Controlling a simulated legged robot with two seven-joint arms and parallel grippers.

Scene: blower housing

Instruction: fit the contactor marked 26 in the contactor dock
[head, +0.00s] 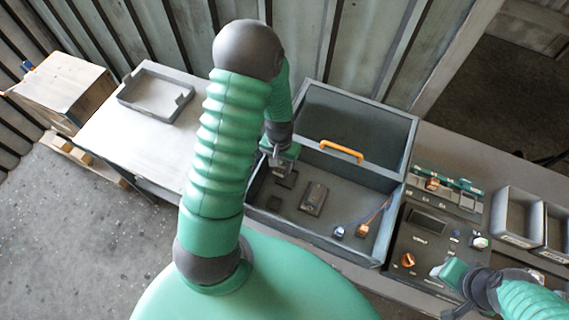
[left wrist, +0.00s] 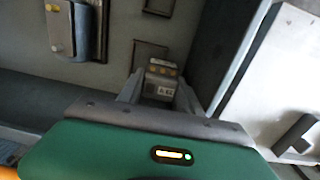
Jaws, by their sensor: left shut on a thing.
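My left gripper (head: 279,163) reaches down inside the left part of the blower housing (head: 332,245). In the left wrist view it (left wrist: 158,92) is shut on a small grey contactor (left wrist: 160,80) with brass-coloured terminals and a white label, too small to read surely. Square dark outlines lie on the housing floor, one (left wrist: 150,54) just beyond the contactor; I cannot tell which is the contactor dock. Whether the contactor touches the floor is unclear. My right gripper (head: 446,277) is at the lower right over the control panel; its fingers are not clear.
A dark module (head: 313,198) stands mid-floor in the housing. The raised lid (head: 347,112) has an orange handle. A grey tray (head: 155,93) sits on the left table. Bins (head: 519,216) stand far right.

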